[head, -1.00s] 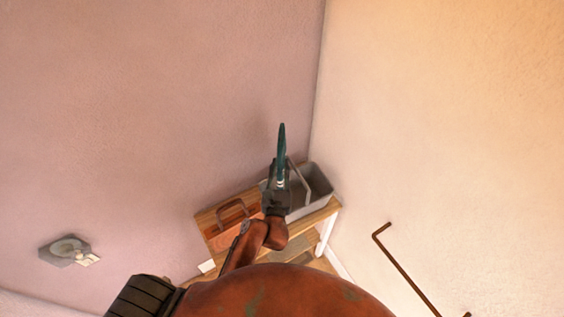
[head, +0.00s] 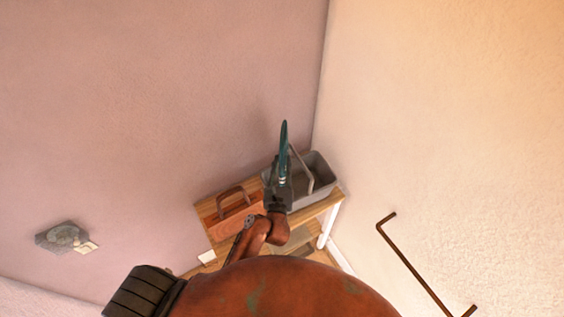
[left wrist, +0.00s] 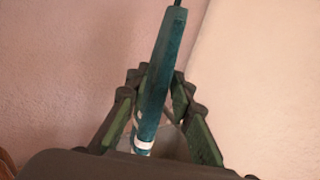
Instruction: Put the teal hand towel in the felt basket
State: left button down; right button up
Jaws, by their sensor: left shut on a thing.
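The teal hand towel (head: 283,145) is a narrow, upright strip with white stripes near its lower end. My left gripper (head: 282,172) is shut on it; in the left wrist view the towel (left wrist: 160,75) stands between the green-padded fingers (left wrist: 158,100). The grey felt basket (head: 325,178), with a raised handle, stands on a wooden-topped stand. The gripper and towel overlap the basket's left part in the head view; their height above it is hard to tell. The gripper hides part of the basket's inside. My right gripper is out of view.
A brown box with a handle (head: 232,210) stands left of the basket on the wooden-topped stand (head: 205,217). Two walls meet in a corner behind. A brown rail (head: 405,265) is on the right wall, and a grey fixture (head: 62,237) on the left one.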

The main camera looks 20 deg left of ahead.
aim_at(282, 178)
pick_arm(q)
notch_tip(282, 178, down, 17)
jog(key=b, duration=1.2)
jog(key=shift+f+b, duration=0.15)
jog(key=shift+b, duration=0.15)
jog(key=c, duration=1.6)
grip_release()
notch_tip(282, 178, up, 10)
